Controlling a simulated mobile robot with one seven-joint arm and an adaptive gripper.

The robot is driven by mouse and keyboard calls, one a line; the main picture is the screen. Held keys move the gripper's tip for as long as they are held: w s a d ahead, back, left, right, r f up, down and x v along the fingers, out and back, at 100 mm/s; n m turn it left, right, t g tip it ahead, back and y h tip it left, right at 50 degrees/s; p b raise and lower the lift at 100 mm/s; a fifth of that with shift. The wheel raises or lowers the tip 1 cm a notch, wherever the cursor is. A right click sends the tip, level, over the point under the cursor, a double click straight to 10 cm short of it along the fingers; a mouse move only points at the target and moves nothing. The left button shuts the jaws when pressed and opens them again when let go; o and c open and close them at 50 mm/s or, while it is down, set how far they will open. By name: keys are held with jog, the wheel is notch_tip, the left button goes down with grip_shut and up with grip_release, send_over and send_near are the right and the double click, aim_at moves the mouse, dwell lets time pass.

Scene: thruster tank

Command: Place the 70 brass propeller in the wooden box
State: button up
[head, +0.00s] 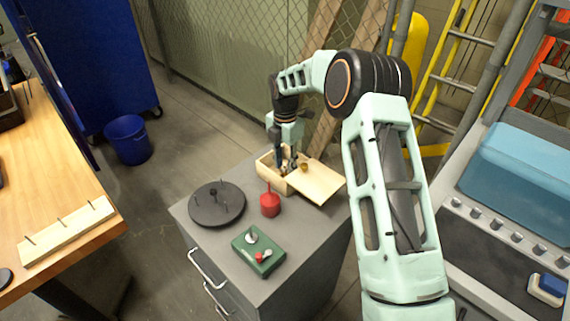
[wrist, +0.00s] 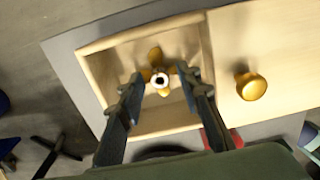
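The wooden box (head: 266,178) stands on the grey cabinet, with its lid (head: 325,183) off to the right side. The wrist view looks down into the open box (wrist: 97,68). A brass propeller (wrist: 155,56) with a pale-ringed, dark-centred hub shows inside the box outline. My gripper (wrist: 160,76) is over the box with its two fingers apart, one on each side of the propeller; a gap shows beside the hub. Whether the propeller rests on the box floor is unclear. Any size mark is too small to read.
The lid's brass knob (wrist: 251,86) stands up right of the box. A black round stand with pegs (head: 216,204), a red can (head: 270,204) and a green switch box (head: 258,250) share the cabinet top. A wooden table with a peg strip (head: 68,231) is at left.

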notch_tip(320, 180, up, 12)
jog(key=p, duration=0.1)
jog(key=shift+r, duration=0.25)
dwell(0.5)
